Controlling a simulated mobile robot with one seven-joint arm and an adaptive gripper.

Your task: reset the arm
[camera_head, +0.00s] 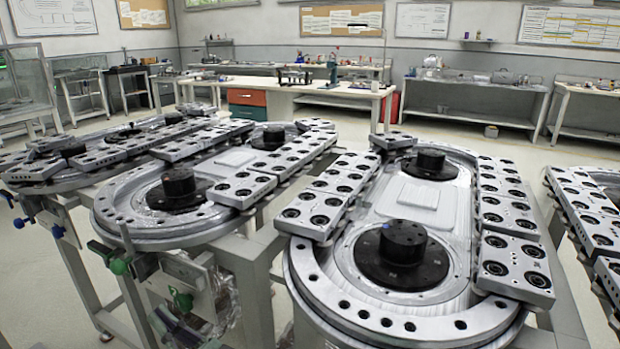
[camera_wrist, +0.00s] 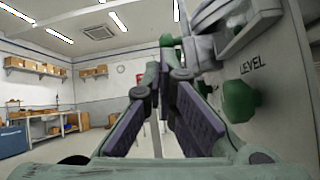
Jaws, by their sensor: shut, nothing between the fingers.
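In the wrist view, my gripper (camera_wrist: 164,78) has its two green fingers with dark pads drawn together at the tips, with nothing between them. A green knob (camera_wrist: 238,100) on a pale panel (camera_wrist: 280,110) marked "LEVEL" is close beside the fingers on the right. I cannot tell whether a finger touches it. In the head view, a green knob (camera_head: 119,266) shows at the front of the middle ring track stand. Whether my gripper shows among the parts there is unclear.
A ring track (camera_head: 350,312) with black hubs (camera_head: 403,243) and grey carriages stands front right. Another ring track (camera_head: 150,238) stands left of it. Workbenches (camera_head: 300,88) line the back. Open floor lies between. The wrist view shows a blue cabinet (camera_wrist: 14,140) and shelves (camera_wrist: 35,68).

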